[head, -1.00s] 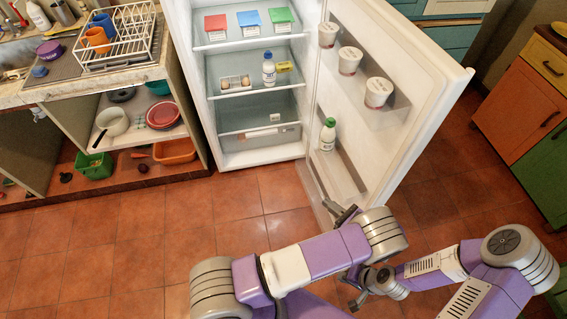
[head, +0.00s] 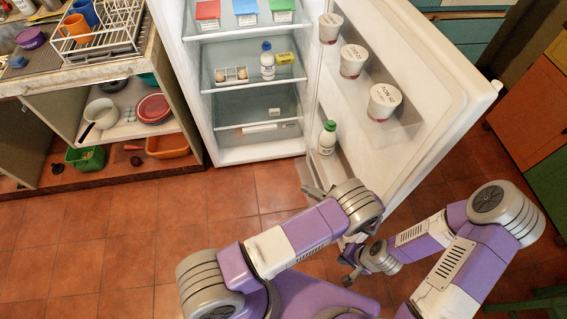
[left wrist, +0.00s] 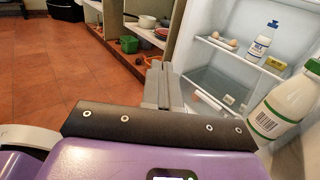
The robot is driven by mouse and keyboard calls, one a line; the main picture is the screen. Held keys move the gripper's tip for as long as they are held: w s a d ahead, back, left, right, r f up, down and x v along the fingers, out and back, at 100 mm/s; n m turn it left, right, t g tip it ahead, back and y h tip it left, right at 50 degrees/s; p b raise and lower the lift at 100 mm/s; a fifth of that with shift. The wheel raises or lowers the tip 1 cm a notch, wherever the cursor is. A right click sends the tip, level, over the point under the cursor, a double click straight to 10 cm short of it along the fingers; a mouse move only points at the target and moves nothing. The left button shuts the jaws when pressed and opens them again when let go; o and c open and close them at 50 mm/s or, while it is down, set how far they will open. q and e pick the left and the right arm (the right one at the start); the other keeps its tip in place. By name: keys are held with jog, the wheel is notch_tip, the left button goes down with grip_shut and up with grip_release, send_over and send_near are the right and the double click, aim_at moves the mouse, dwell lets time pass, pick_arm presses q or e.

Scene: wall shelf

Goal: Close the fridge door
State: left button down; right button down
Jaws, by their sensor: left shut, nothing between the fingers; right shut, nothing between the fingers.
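The fridge (head: 258,158) stands open, its white door (head: 440,128) swung out to the right. The door's inner shelves hold three white tubs and a green-capped bottle (head: 326,138), which also shows close by in the left wrist view (left wrist: 285,112). My left gripper (head: 312,190) is shut and empty, near the lower part of the door's inner side; I cannot tell if it touches. In the left wrist view its fingers (left wrist: 162,84) point toward the fridge opening. My right gripper (head: 350,278) is shut and empty, low in front of the door and below my left wrist.
Fridge shelves hold coloured boxes (head: 245,12), eggs (head: 231,74) and a white bottle (head: 267,62). An open cabinet (head: 70,78) with a dish rack stands at left. An orange and green cabinet (head: 535,120) stands at right. The tiled floor (head: 130,235) at left is clear.

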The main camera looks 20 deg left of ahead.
pick_arm(q)
jog(key=w+a+b, duration=0.1)
jog(key=w+a, duration=0.2)
jog(key=a, duration=1)
jog(key=shift+a, duration=0.25)
dwell(1.1)
